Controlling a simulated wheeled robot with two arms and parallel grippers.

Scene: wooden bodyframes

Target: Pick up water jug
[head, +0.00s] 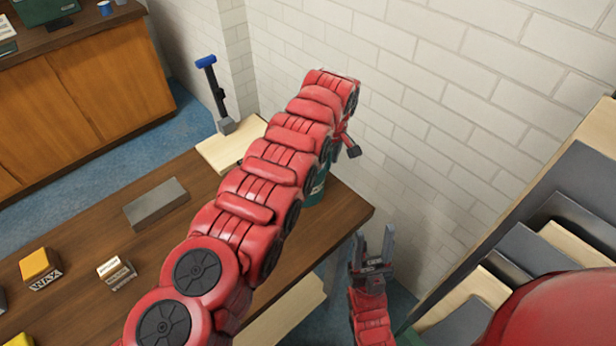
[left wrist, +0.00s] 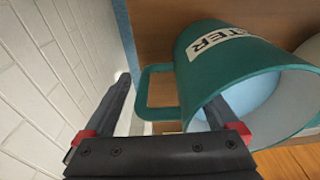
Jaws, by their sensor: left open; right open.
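The water jug (left wrist: 220,68) is teal with a white label reading "ATER" in the left wrist view. Its open mouth faces the camera and its handle (left wrist: 155,70) sticks out to the left. In the head view only a strip of the jug (head: 317,190) shows behind my left arm, near the table's right corner. My left gripper (left wrist: 167,92) is open, its fingers on either side of the handle; the right finger overlaps the mouth. I cannot tell whether they touch. My right gripper (head: 373,248) is open and empty, pointing up beyond the table's right edge.
On the wooden table (head: 85,235) are a grey block (head: 156,203), a yellow wax box (head: 41,265), a white box (head: 116,272) and a light board (head: 229,146). A white brick wall (head: 430,120) stands close behind. A rack of panels (head: 560,230) is at right.

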